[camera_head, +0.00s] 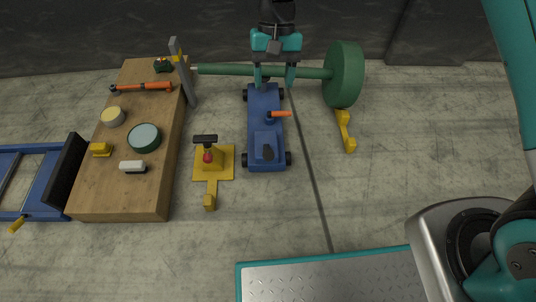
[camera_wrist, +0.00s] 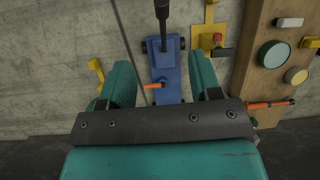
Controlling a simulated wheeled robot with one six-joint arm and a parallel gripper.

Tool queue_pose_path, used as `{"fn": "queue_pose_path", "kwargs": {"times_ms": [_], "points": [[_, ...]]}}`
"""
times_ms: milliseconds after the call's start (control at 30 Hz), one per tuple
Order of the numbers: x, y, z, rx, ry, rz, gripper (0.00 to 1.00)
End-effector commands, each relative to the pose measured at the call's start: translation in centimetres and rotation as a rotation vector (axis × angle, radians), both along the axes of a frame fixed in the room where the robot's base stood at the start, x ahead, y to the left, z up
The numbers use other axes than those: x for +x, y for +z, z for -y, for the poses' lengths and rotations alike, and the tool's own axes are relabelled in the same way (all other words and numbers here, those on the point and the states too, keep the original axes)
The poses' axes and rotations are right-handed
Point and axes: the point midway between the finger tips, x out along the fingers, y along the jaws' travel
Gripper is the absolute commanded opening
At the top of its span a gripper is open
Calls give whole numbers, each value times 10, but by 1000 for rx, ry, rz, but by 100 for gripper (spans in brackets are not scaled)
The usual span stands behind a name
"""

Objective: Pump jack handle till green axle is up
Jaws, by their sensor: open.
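The blue jack (camera_head: 265,125) stands on the floor in the middle of the head view; it also shows in the wrist view (camera_wrist: 166,76). My gripper (camera_head: 274,80) is open and empty over that back end, overlapping the axle. In the wrist view the jack lies between my fingers (camera_wrist: 160,66), and the handle is beyond them.
A wooden bench (camera_head: 155,190) with several tools stands left. A yellow stand (camera_head: 222,165) with a red knob is between bench and jack. A grey post (camera_head: 184,75) is near the axle's left end. A yellow piece (camera_head: 345,130) lies under the wheel.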

Motion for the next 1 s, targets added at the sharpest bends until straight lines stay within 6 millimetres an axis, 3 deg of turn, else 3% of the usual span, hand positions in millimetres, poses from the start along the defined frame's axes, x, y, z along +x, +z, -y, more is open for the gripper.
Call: {"fn": "queue_pose_path", "kwargs": {"times_ms": [33, 100, 333, 1000], "points": [[5, -21, -5, -24, -17, -19, 58], [9, -38, -10, -51, -41, -34, 58], [9, -66, -15, -83, -69, -51, 58], [-44, -196, -16, -81, -66, -51, 58]]}}
